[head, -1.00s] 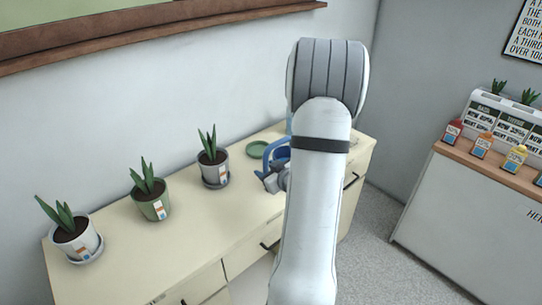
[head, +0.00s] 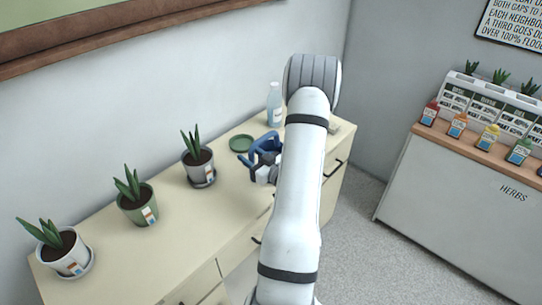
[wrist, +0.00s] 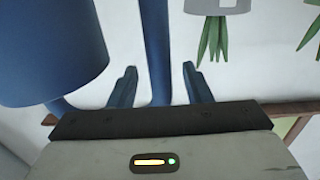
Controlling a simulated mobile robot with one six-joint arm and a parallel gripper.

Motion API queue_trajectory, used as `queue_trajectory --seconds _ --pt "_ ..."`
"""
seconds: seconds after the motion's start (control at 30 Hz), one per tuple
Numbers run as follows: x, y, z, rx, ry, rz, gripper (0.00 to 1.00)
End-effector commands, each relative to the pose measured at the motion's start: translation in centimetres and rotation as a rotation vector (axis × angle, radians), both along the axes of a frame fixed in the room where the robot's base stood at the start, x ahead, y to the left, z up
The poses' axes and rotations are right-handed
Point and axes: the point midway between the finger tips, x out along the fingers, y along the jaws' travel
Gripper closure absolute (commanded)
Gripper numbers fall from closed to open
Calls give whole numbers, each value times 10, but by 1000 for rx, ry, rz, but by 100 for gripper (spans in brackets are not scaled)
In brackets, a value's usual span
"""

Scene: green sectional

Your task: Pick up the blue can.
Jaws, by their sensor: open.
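The blue can (head: 264,143) stands on the cream cabinet, partly hidden behind my arm in the head view. In the wrist view its large round blue body (wrist: 48,50) fills the upper left, and its upright bar-like handle (wrist: 156,45) runs down the middle. My gripper (wrist: 158,86) is open, with one finger on each side of the handle. I cannot tell whether either finger touches it. In the head view my gripper (head: 264,173) is at the can's near side, partly hidden by my arm.
The cream cabinet (head: 190,225) also holds a green saucer (head: 240,143), a pale bottle (head: 274,105) behind the can, and several potted plants (head: 138,205) to the left. A wall stands close behind. A herb counter (head: 450,190) with small bottles is at the right.

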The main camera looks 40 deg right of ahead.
Motion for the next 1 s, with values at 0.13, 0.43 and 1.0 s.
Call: queue_trajectory --seconds 0.13,0.43,1.0 --pt "16 2 1 0 0 4 55" --pt "19 3 0 -1 0 4 59" --pt "19 4 0 0 0 5 100"
